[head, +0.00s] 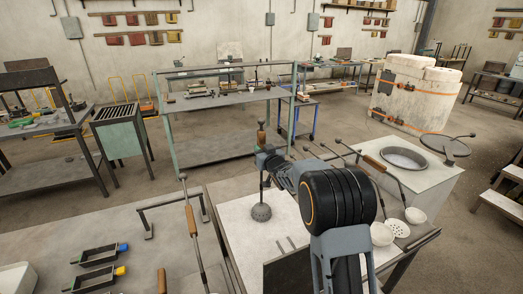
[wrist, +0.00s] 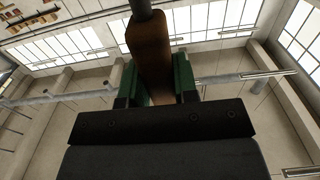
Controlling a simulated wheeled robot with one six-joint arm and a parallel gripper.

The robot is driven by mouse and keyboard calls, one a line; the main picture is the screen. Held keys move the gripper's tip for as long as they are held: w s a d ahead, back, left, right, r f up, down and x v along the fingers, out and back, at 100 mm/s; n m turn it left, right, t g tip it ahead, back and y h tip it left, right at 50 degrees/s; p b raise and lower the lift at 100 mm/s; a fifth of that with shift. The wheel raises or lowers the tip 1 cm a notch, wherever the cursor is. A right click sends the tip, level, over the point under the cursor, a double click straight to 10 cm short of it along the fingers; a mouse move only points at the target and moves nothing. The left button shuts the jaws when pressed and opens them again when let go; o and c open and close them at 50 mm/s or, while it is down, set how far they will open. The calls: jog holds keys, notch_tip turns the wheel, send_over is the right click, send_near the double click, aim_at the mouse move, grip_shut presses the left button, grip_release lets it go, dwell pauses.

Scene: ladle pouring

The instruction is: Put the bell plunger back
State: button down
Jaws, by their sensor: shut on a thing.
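The bell plunger has a dark grey bell (head: 261,212) at the foot of a thin upright rod, with a brown wooden handle (head: 261,137) at the top. My gripper (head: 263,153) is shut on the handle. In the wrist view, the brown handle (wrist: 150,45) stands between the green-padded fingers of my gripper (wrist: 156,82). The plunger hangs about upright, with its bell over or on the pale board (head: 236,222). I cannot tell whether the bell touches it.
A melting pot (head: 404,157) in a pale housing stands at right, its round lid (head: 445,145) swung aside. White bowls (head: 382,235) lie at the front right. A low metal rack (head: 170,202), a long wooden-handled tool (head: 191,219) and ingot moulds (head: 97,279) are at left.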

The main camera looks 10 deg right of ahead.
jog(key=c, duration=0.9)
grip_release()
jog(key=s+b, duration=0.1)
jog(key=s, duration=0.3)
jog(key=s+d+b, duration=0.1)
jog(key=s, duration=0.3)
jog(key=s+d+b, duration=0.1)
jog(key=s, duration=0.3)
jog(key=shift+d, duration=0.2)
